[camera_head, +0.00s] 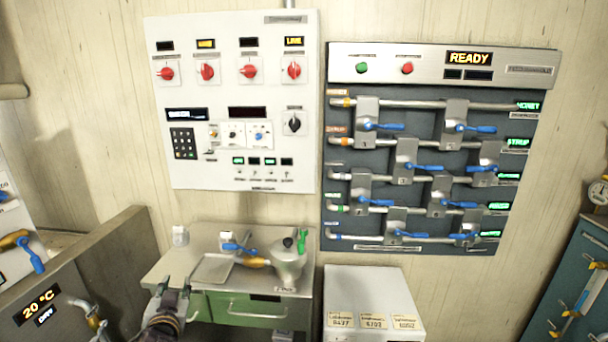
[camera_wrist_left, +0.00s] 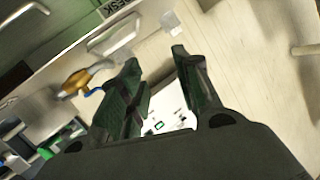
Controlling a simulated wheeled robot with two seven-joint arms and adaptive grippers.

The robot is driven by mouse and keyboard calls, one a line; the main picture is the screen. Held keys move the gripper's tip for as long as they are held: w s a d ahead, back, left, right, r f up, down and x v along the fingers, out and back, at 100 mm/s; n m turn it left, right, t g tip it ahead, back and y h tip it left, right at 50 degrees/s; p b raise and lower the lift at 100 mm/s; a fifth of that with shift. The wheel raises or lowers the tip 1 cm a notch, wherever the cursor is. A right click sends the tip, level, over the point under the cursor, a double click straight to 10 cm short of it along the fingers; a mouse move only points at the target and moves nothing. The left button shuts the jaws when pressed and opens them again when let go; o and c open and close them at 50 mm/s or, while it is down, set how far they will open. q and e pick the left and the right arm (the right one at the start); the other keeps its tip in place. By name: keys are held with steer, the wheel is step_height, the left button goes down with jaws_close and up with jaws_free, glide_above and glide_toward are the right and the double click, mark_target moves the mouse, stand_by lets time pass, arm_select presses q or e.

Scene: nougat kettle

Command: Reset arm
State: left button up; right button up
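My left gripper (camera_head: 174,287) is in front of the green-drawered bench (camera_head: 160,270) at the lower left of the head view. Its two fingers are apart with nothing between them. In the left wrist view my left gripper (camera_wrist_left: 157,58) also shows open and empty, fingers pointing up the picture. My right gripper is in neither view.
The bench holds a metal tray (camera_head: 213,268), a steel pot (camera_head: 287,263) and a blue-handled valve (camera_head: 238,249). A white control panel (camera_head: 215,88) and a piping board reading READY (camera_head: 420,75) hang behind. A white cabinet (camera_head: 372,290) stands right of the bench.

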arm_select(q)
steer(key=s+d+f+m+g+h, duration=0.1)
steer(key=s+d+f+g+h, duration=0.1)
steer(key=s+d+f+g, duration=0.4)
steer(key=s+d+f+g+h, duration=0.1)
steer(key=s+f+h, duration=0.1)
steer(key=s+f, duration=0.65)
steer(key=s+d+f+m+g+h, duration=0.1)
steer(key=s+d+f+g, duration=0.35)
steer(key=s, duration=0.45)
steer(key=s+a+f+p, duration=0.1)
steer(key=a+f, duration=0.1)
steer(key=f, duration=1.4)
steer(key=a+f, duration=0.2)
steer(key=f, duration=1.4)
steer(key=s+a+f, duration=0.3)
steer(key=s+f, duration=0.6)
steer(key=s, duration=0.1)
steer(key=s+a+f+g+p, duration=0.1)
steer(key=s+a+f, duration=0.3)
steer(key=s+f, duration=0.5)
steer(key=shift+s+a+f+m+y, duration=0.3)
steer(key=shift+s+f+m, duration=0.1)
steer(key=shift+s, duration=0.65)
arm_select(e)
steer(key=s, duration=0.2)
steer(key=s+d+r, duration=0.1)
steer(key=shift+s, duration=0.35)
arm_select(q)
steer(key=shift+d, duration=0.1)
